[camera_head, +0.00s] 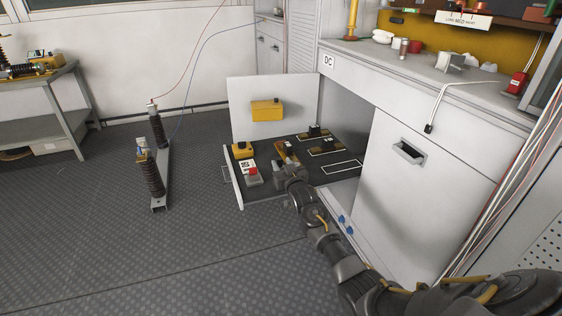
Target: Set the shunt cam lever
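My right arm reaches up from the lower right, and its gripper (283,157) is over the dark floor of an open white cabinet drawer (234,177). The gripper is close to a small yellow-and-black item (291,146) in the drawer; I cannot tell whether they touch. The fingers are small and partly hidden, so I cannot tell if they are open or shut. I cannot make out a cam lever for certain. My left gripper is not in view.
A yellow box (267,110) is on the white panel behind the drawer. A yellow block (243,150) and a red-topped grey item (253,176) are at its left.

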